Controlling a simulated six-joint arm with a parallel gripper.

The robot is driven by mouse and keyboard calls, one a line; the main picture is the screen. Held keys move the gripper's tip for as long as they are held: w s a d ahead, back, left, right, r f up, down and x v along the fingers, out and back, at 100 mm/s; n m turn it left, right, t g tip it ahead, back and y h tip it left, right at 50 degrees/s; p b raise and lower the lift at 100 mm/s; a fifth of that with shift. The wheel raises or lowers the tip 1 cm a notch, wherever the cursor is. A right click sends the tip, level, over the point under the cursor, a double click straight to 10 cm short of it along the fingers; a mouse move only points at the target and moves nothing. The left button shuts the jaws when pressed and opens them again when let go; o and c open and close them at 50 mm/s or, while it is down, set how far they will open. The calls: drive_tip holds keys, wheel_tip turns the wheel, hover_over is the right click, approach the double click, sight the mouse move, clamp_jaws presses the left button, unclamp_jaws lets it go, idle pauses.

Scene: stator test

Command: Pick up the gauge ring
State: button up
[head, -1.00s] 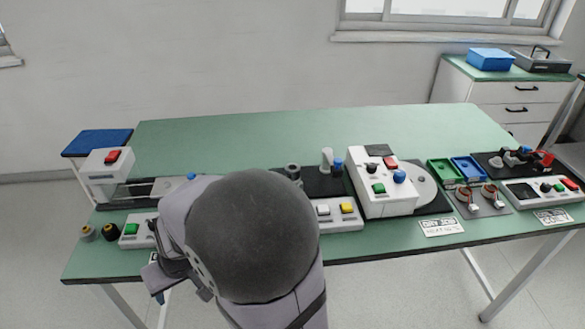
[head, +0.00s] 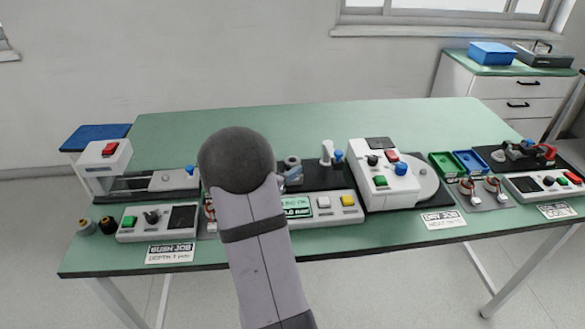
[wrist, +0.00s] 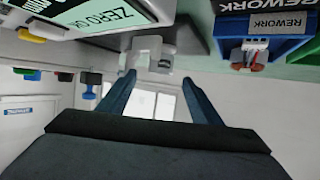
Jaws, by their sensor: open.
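A small grey round piece (head: 292,163), which looks like the gauge ring, stands on the dark mat just right of my arm in the head view. Its lower part is partly covered, and I cannot make out its hole. In the wrist view my gripper (wrist: 159,76) is open, with two dark blue fingers apart and nothing between them. A pale grey fixture with a grey part (wrist: 158,62) shows just beyond the fingertips; I cannot tell whether that part is the ring. In the head view my arm hides most of my gripper.
A control box (head: 330,206) with white and yellow buttons stands in front of the mat. A white machine (head: 380,180) is to the right, a press-like station (head: 105,163) to the left. A blue REWORK bin (wrist: 262,50) shows in the wrist view. The table's back (head: 330,120) is clear.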

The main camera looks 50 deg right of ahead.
sight(292, 162)
drive_tip(key=shift+f+x, duration=0.15)
drive_tip(key=shift+x, duration=1.65)
drive_tip(key=shift+f+x, duration=0.1)
drive_tip(key=shift+x, duration=1.75)
drive_tip(key=shift+a, duration=0.15)
drive_tip(key=shift+c, duration=0.7)
drive_tip(key=shift+r, duration=0.1)
clamp_jaws()
drive_tip(key=shift+r, duration=0.1)
wheel_tip(292, 162, up, 10)
drive_tip(key=p, duration=0.2)
